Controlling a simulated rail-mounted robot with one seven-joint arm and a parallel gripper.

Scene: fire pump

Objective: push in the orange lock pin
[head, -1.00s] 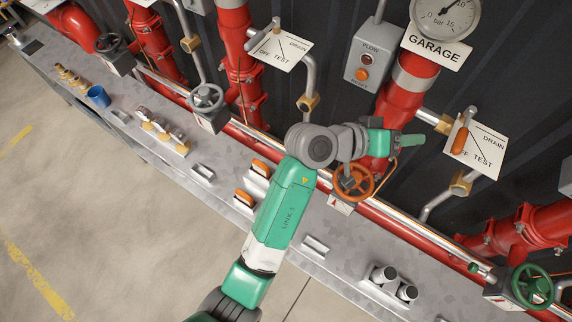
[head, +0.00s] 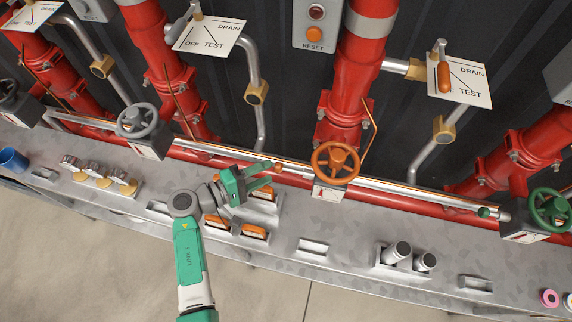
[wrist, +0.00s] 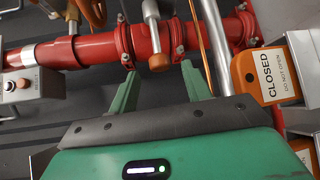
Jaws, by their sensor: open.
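My gripper (head: 269,177) is open over the bench, left of the orange handwheel (head: 335,162) in the head view. A small orange-red knob (head: 279,166) shows just beyond its fingertips, near the long silver rail; it appears to be the lock pin. In the wrist view, the two green fingers (wrist: 159,72) are spread apart. A dull orange knob (wrist: 159,61) on a silver shaft (wrist: 151,15) sits between and just beyond their tips. It seems to be the same pin. I cannot tell whether a finger touches it, or how deep it sits.
Orange blocks (head: 255,231) in metal holders stand on the bench below my gripper. One reads "CLOSED" (wrist: 266,78) at right in the wrist view. Red pipes (head: 345,90) rise behind the rail (head: 400,194). Silver cylinders (head: 399,254) stand farther right.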

